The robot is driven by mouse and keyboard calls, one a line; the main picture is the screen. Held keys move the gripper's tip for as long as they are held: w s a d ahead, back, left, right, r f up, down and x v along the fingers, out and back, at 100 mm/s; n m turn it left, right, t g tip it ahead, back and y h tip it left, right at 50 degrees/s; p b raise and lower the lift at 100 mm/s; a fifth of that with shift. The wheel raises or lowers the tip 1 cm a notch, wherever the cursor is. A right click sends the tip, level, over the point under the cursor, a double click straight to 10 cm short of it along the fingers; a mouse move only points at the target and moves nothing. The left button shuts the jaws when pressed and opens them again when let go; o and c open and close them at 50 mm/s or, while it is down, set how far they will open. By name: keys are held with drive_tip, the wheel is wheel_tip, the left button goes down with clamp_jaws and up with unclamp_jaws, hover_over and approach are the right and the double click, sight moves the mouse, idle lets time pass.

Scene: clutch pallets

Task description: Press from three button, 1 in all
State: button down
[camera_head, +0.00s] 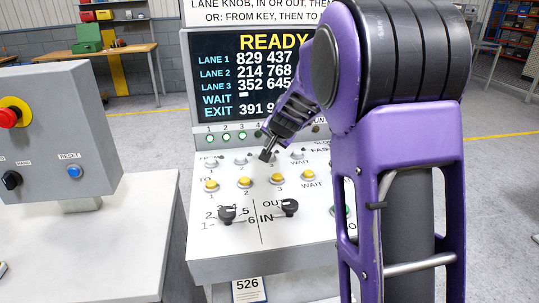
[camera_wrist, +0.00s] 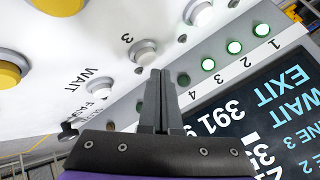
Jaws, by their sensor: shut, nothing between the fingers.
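The from three button (camera_wrist: 143,51) is a white-grey round cap in a metal ring, beside a printed 3 in the wrist view. My gripper (camera_wrist: 158,72) is shut and empty, its fingertips close beside that button's ring. I cannot tell whether they touch it. In the head view my gripper (camera_head: 266,155) points down at the from row and covers most of the three button. The from two button (camera_head: 240,160) and the white wait button (camera_head: 298,154) stand on either side. The screen (camera_head: 225,75) reads READY, with lane numbers and a dash after WAIT.
A row of yellow buttons (camera_head: 244,182) runs nearer the front, with a lane knob (camera_head: 227,214) and an in/out knob (camera_head: 290,207) below. Green lamps (camera_wrist: 234,47) line the screen's edge. A grey box with a red button (camera_head: 8,117) stands left.

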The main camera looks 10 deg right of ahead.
drive_tip(key=shift+f+b, duration=0.3)
drive_tip(key=shift+f, duration=0.05)
drive_tip(key=shift+f+b, duration=0.5)
drive_tip(key=shift+f, duration=0.05)
idle(0.5)
drive_tip(key=shift+r, duration=0.1)
drive_tip(key=shift+r+p, duration=0.8)
drive_tip(key=shift+r, duration=0.05)
wheel_tip(320, 180, up, 5)
drive_tip(key=p, duration=0.4)
drive_tip(key=shift+r, duration=0.1)
idle(0.6)
